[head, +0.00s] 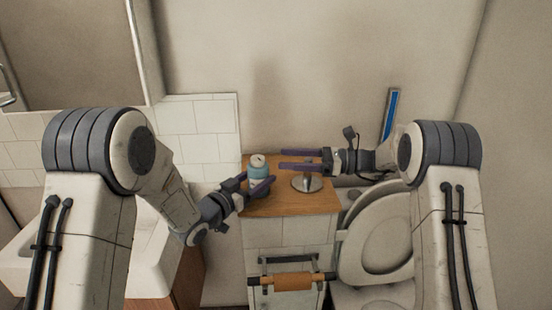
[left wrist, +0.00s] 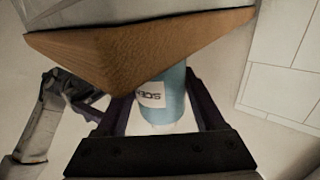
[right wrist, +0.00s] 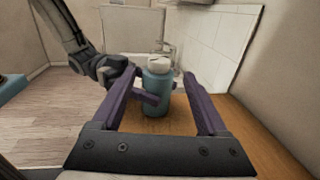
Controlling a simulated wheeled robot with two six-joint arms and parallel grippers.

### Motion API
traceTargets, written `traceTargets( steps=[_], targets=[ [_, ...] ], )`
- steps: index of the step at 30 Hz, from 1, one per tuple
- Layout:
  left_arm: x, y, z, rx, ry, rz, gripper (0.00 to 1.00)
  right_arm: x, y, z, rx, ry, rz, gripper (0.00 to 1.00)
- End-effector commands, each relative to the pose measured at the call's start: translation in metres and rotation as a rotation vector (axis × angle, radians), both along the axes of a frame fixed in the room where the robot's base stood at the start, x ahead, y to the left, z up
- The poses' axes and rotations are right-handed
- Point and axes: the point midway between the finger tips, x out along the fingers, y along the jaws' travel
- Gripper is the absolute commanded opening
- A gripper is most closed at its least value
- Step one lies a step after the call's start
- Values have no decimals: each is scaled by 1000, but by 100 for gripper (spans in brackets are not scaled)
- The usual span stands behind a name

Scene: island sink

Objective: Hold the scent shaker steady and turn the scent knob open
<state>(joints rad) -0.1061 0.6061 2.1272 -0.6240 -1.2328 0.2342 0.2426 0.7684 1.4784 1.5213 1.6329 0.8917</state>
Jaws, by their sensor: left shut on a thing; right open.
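The scent shaker is a teal bottle (head: 258,170) with a pale top, upright on the wooden counter top (head: 300,206). Its label, partly readable, shows in the left wrist view (left wrist: 165,96). My left gripper (head: 258,184) is shut on the shaker's body from the left. The pale scent knob (right wrist: 158,64) is at the top of the shaker in the right wrist view. My right gripper (head: 284,160) is open, its fingers pointing left toward the shaker. In the right wrist view the shaker appears between these fingers but beyond their reach, with no contact visible.
A round metal base with a post (head: 307,183) stands on the counter under my right gripper. A toilet (head: 380,240) is at the right, and a white sink (head: 150,265) at the left. An orange roll (head: 292,281) hangs on the cabinet front.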

Motion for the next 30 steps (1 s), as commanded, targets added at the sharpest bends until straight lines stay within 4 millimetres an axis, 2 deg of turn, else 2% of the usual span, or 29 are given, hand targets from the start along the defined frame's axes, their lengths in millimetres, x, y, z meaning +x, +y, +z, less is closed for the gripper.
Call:
traceTargets(
  steps=[14, 22, 30],
  targets=[
    [0, 0, 0, 0, 0, 0, 5, -2, -2, 1, 6, -1, -17, 76],
    [0, 0, 0, 0, 0, 0, 5, -14, 8, 5, 32, -12, -203, 76],
    [0, 0, 0, 0, 0, 0, 5, -31, 10, -5, 9, 0, -369, 76]
  ],
)
